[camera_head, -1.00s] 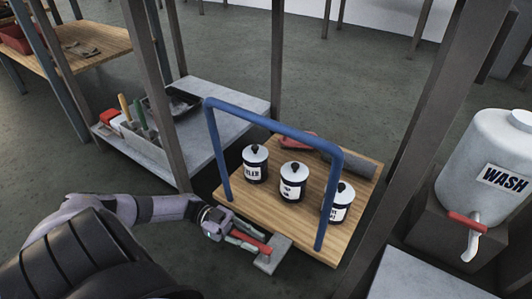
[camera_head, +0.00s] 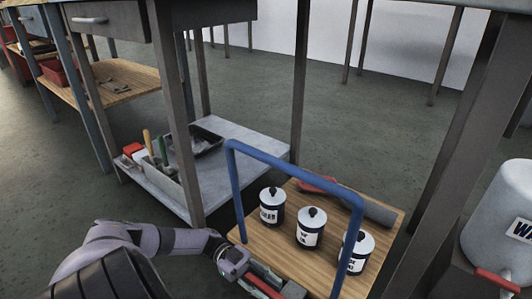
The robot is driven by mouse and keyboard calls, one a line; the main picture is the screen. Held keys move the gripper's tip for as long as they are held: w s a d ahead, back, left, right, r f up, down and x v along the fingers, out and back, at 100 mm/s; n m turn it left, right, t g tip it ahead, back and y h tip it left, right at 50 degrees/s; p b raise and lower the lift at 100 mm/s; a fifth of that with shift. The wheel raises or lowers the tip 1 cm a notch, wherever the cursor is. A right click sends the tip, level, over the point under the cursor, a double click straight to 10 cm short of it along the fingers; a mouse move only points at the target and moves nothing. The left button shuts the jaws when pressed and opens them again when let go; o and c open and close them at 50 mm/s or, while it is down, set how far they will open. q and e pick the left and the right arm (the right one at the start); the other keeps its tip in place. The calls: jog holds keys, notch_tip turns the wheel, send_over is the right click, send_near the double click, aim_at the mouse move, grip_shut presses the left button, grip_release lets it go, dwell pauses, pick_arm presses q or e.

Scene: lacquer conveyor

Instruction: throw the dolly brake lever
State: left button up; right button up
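The dolly (camera_head: 268,243) has a wooden deck and a blue hoop handle (camera_head: 295,169), and stands at lower right of centre. A red bar (camera_head: 263,286), which looks like the brake lever, is at its near left edge beside a grey block (camera_head: 292,291), both partly cut off by the bottom of the picture. My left gripper (camera_head: 266,277) reaches in from the left, with its fingers at the red bar. I cannot tell whether they are closed on it or only beside it. My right gripper is not in view.
Three white lidded canisters with dark bands (camera_head: 311,228) stand on the dolly, with a grey roll (camera_head: 368,207) behind them. A low grey shelf (camera_head: 235,150) with tools lies to the left. A wash tank (camera_head: 497,225) stands at right. Dark table legs rise around the dolly.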

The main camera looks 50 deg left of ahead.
aim_at(266, 287)
pick_arm(q)
jog(key=shift+o, duration=0.3)
notch_tip(266, 287, up, 10)
dwell(0.6)
dwell(0.4)
